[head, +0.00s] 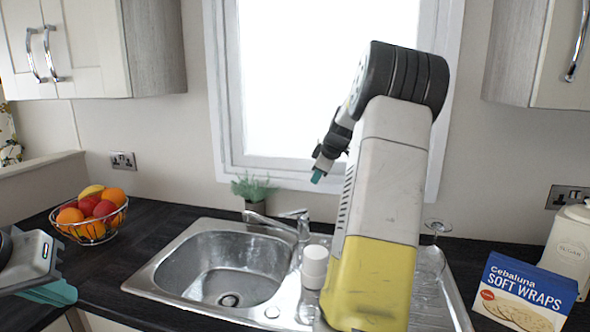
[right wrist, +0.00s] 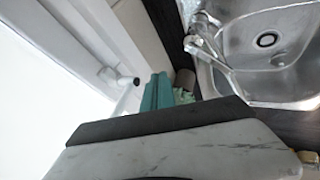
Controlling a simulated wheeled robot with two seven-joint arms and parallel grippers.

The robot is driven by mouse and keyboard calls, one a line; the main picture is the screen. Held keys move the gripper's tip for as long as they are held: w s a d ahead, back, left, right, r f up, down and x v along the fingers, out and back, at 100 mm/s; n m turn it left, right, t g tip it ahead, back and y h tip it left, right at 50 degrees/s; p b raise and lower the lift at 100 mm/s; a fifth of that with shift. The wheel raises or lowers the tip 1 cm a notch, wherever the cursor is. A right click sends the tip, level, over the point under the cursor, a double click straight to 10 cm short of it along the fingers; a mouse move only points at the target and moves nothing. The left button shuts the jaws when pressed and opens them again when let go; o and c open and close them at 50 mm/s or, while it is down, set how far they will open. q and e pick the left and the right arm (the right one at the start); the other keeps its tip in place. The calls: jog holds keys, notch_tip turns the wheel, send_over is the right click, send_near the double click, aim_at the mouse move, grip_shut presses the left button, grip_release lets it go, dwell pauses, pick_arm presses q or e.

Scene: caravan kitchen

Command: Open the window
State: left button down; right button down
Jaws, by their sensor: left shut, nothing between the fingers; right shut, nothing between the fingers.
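The window (head: 300,90) is in the back wall above the sink, with a bright pane in a white frame. It looks shut in the head view, and my right arm covers its right part. My right gripper (head: 318,177) is at the lower part of the window, its teal fingertips shut and empty. In the right wrist view the fingertips (right wrist: 157,92) are beside a small white handle-like fitting (right wrist: 112,78) on the window frame. I cannot tell whether they touch it. My left gripper (head: 50,292) is shut and empty at the left edge, over the counter.
Below the window are a steel sink (head: 190,300) and a tap (head: 275,222), with a potted plant (head: 254,190) behind. A white cup (head: 314,266) and a glass (head: 437,228) stand near my right arm. A fruit bowl (head: 92,225) is left; a Soft Wraps box (head: 523,295) is right.

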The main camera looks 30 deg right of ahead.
jog(key=shift+w+d+r, duration=0.1)
jog(key=shift+w+d, duration=1)
jog(key=shift+w, duration=0.05)
jog(key=shift+t+h, duration=0.3)
jog(key=shift+t, duration=0.1)
jog(key=w+d, duration=0.1)
jog(key=w, duration=0.1)
jog(key=w+d+f, duration=0.1)
jog(key=w+d, duration=0.1)
jog(key=shift+d, duration=0.1)
